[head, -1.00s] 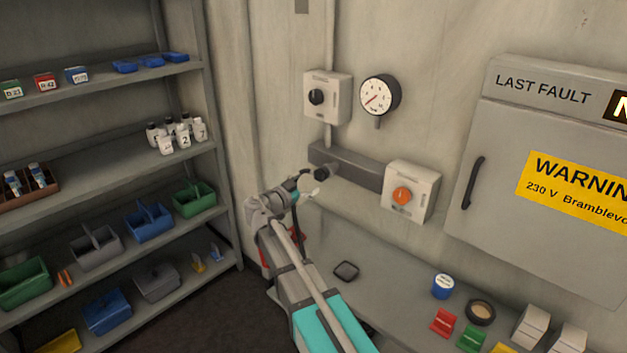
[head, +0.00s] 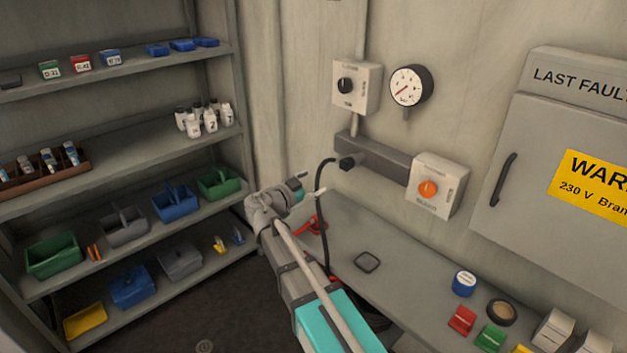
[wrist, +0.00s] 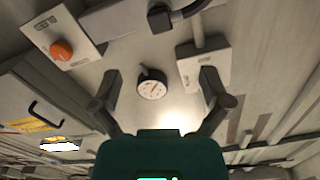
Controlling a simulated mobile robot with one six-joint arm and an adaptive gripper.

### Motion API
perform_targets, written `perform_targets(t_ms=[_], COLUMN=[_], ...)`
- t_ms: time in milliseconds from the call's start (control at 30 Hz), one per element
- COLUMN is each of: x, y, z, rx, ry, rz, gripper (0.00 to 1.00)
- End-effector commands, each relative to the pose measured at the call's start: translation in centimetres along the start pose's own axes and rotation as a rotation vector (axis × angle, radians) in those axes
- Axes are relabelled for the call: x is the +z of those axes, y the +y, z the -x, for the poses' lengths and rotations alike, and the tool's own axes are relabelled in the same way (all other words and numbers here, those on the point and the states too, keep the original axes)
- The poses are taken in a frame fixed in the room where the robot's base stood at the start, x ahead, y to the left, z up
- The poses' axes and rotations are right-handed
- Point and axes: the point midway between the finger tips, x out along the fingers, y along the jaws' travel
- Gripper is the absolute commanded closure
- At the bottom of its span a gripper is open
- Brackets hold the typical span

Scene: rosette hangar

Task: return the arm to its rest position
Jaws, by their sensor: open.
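My gripper (head: 310,188) is at the end of my raised arm, in front of the wall and above the left end of the bench. It is open, with nothing between its fingers. In the wrist view my gripper (wrist: 160,92) shows two spread fingers, with the wall and the round gauge (wrist: 152,88) beyond them. A black cable (head: 322,225) hangs from the plug on the grey wall duct, just right of my gripper. I cannot tell whether they touch.
A shelf unit (head: 130,138) with bins and bottles stands left. The bench (head: 400,262) carries a dark tray (head: 367,262), tins and small boxes. An orange-knob switch box (head: 438,186) and a grey cabinet (head: 540,165) are on the wall. Floor is clear between shelf and bench.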

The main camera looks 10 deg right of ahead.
Motion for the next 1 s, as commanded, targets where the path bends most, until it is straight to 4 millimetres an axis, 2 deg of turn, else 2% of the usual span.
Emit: perform_targets(t_ms=[167, 367, 667, 867, 1000], x=[0.3, 1.6, 5.6, 8.2, 9.7], y=[0.7, 3.8, 12.0, 17.1, 20.1], z=[-0.3, -1.4, -2.7, -1.9, -0.7], rx=[0.015, 0.082, 0.186, 0.167, 0.102], ry=[-0.019, -0.122, -0.472, -0.752, -0.951], rz=[0.020, 0.124, 0.412, 0.598, 0.710], gripper=[0.03, 0.03, 0.03, 0.03, 0.03])
